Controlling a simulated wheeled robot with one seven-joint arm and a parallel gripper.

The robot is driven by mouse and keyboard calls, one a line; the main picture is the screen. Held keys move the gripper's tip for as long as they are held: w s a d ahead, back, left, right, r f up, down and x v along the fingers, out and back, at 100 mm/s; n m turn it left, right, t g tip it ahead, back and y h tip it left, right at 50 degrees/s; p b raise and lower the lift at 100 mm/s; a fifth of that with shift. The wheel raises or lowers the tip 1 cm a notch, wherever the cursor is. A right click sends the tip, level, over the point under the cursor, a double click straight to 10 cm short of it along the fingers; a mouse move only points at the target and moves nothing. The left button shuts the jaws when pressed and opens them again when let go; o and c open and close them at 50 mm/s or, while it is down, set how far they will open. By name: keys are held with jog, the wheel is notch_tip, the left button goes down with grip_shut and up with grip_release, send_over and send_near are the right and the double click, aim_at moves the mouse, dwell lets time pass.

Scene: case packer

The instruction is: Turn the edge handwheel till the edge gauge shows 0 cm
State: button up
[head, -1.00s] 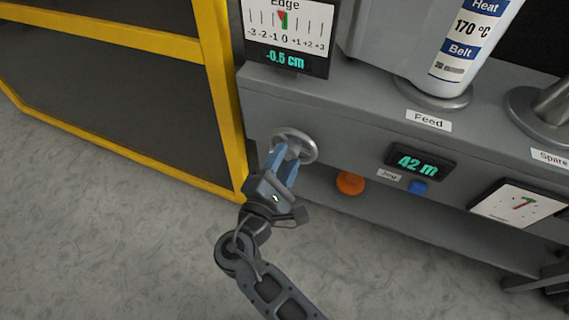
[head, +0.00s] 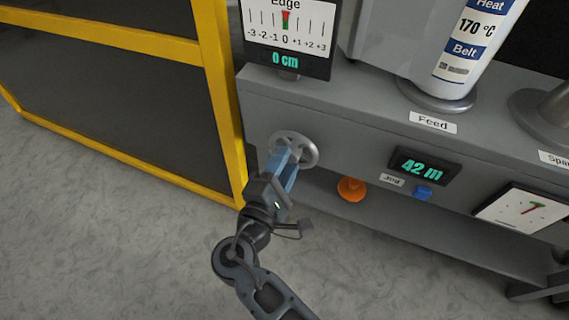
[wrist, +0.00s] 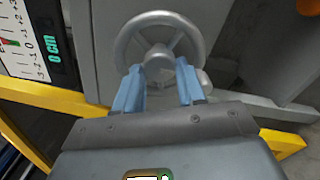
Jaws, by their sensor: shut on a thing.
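The edge handwheel (head: 306,141) is a light grey spoked wheel on the front of the grey machine. It also shows in the wrist view (wrist: 134,27), with its hub between my fingers. My gripper (head: 288,156) has blue fingers and is shut on the handwheel's hub; in the wrist view its fingertips (wrist: 158,75) sit on either side of the hub. The edge gauge (head: 286,40) stands above the wheel. Its digital readout shows 0 cm, and its red and green pointer stands at the 0 mark.
A yellow-framed dark panel (head: 219,90) stands close to the left of the wheel. To the right are an orange knob (head: 351,189), a blue Jog button (head: 423,193) and a display reading 42 m (head: 424,165). A white Heat/Belt cylinder (head: 462,60) stands on the ledge. The floor in front is clear.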

jog(key=o, duration=0.8)
jog(key=shift+s, duration=0.1)
jog(key=p+v, duration=0.2)
jog(key=v, duration=0.5)
jog(key=shift+s+a, duration=0.1)
jog(key=shift+s, duration=0.2)
